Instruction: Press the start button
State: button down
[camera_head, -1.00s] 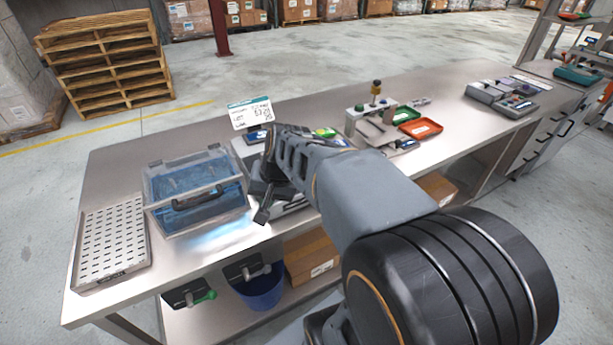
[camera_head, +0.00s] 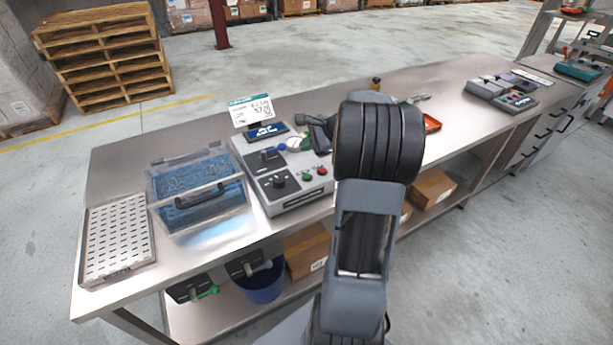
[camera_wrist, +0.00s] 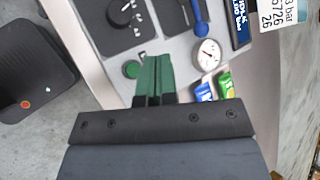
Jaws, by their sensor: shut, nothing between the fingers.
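A grey control box (camera_head: 290,200) stands on the steel bench, with a dark knob (camera_head: 279,181), a green button (camera_head: 307,177) and a red button (camera_head: 322,171) on its face. Any lettering by the buttons is too small to read. My gripper (camera_head: 318,135) is above the box's right rear part, partly hidden by my arm. In the wrist view my gripper (camera_wrist: 156,70) is shut and empty, its green fingertips just right of the green button (camera_wrist: 131,69) in the picture. I cannot tell their height above the panel. The red button does not show there.
A round gauge (camera_wrist: 207,53), a blue-handled lever (camera_wrist: 201,18) and small blue and green packets (camera_wrist: 224,84) lie close around the fingers. A blue-tinted clear case (camera_head: 200,190) and a perforated tray (camera_head: 118,240) stand left. A sign (camera_head: 250,110) rises behind the box.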

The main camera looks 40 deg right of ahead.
aim_at(307, 177)
jog(key=shift+f, duration=0.15)
notch_tip(307, 177, down, 8)
jog(key=b, duration=0.7)
jog(key=shift+f, duration=0.25)
dwell(1.7)
jog(key=shift+f+b, duration=0.3)
jog(key=shift+f, duration=0.15)
jog(key=shift+f+b, duration=0.3)
jog(key=shift+f, duration=0.1)
dwell(0.6)
jog(key=shift+r, duration=0.1)
jog(key=shift+r+p, duration=0.7)
jog(key=shift+r, duration=0.05)
jog(key=shift+r, duration=0.15)
jog(key=shift+r+p, duration=1.95)
jog(key=shift+r, duration=0.45)
